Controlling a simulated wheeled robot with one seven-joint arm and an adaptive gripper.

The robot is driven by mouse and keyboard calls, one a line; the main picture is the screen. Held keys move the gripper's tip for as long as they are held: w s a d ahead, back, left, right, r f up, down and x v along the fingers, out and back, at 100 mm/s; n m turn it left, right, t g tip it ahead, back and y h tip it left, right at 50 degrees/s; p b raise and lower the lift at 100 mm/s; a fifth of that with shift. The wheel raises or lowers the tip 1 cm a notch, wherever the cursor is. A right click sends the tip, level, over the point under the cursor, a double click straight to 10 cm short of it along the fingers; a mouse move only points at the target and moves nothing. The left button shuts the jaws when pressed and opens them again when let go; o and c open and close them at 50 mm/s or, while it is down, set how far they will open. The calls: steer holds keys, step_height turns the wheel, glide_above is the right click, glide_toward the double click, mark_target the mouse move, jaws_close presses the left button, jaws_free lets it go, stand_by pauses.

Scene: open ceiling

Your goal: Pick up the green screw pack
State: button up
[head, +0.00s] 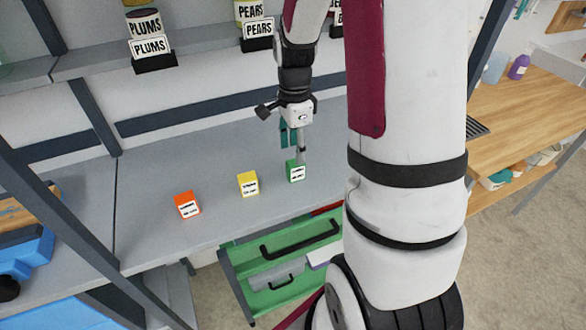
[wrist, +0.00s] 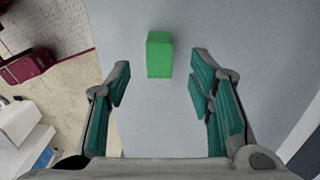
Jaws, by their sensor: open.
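The green screw pack (head: 295,173) is a small box with a white label, upright on the grey shelf near its front edge. In the wrist view the green pack (wrist: 159,55) shows its plain green top, ahead of the space between the fingertips. My gripper (head: 292,146) is above and close to the pack in the head view. In the wrist view my gripper (wrist: 160,82) has its teal-padded fingers spread wide, with nothing between them. I cannot tell the exact height of the fingertips above the pack.
A yellow pack (head: 248,184) and an orange pack (head: 187,206) stand left of the green one on the grey shelf (head: 170,165). A green drawer unit (head: 280,265) is below the shelf edge. Plums (head: 150,47) and pears (head: 258,30) stand on the upper shelf.

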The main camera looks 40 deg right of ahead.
mark_target(296, 170)
steer(key=shift+s+d+f, duration=0.1)
steer(key=shift+f, duration=1.55)
steer(key=shift+s+d+f, duration=0.1)
steer(key=shift+f, duration=1.55)
steer(key=shift+c, duration=0.5)
jaws_close()
